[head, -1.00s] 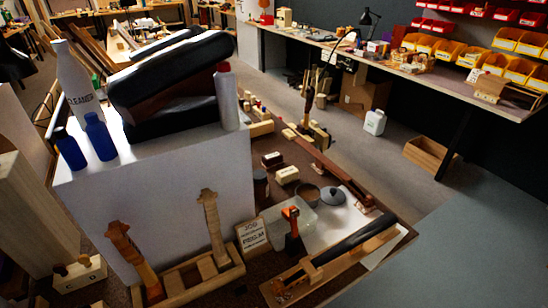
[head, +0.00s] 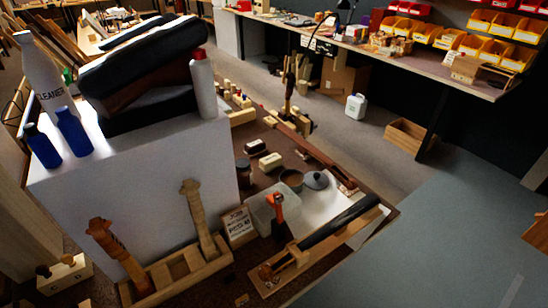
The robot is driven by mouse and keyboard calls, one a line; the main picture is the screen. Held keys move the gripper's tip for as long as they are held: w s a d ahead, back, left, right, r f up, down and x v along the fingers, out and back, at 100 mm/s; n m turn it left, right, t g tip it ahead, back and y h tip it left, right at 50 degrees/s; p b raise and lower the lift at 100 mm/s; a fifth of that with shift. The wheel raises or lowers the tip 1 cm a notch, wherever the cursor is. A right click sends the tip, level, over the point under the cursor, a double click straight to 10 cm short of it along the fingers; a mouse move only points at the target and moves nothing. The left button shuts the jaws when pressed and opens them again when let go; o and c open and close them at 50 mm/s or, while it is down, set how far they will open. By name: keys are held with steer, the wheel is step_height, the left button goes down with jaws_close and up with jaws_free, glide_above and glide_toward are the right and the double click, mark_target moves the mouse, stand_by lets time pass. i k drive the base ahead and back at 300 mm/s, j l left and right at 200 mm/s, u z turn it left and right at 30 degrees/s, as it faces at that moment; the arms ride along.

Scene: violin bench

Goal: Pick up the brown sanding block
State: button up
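A small block with a dark brown top and a paler lower part (head: 255,147) lies on the brown bench top, right of the white cabinet. It looks like the brown sanding block, but it is too small to be sure. A cream-topped block (head: 270,161) lies just in front of it, to its right. My gripper is not in view, so its state and distance from the block are not shown.
A white cabinet (head: 130,185) bearing bottles and dark cases stands left of the block. A dark jar (head: 243,171), brown bowl (head: 291,179), grey lid (head: 316,180), clear box (head: 262,212) and job card (head: 239,224) are nearby. Grey floor (head: 440,220) is open at right.

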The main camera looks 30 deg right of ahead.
mark_target(257, 146)
steer(key=i+l+u, duration=0.1)
steer(key=l, duration=0.2)
steer(key=i+l+u, duration=0.2)
steer(key=i+l, duration=0.15)
steer(key=l, duration=0.3)
steer(key=i+l+u, duration=0.1)
steer(key=l, duration=0.25)
steer(key=i+l+u, duration=0.15)
steer(key=l, duration=0.2)
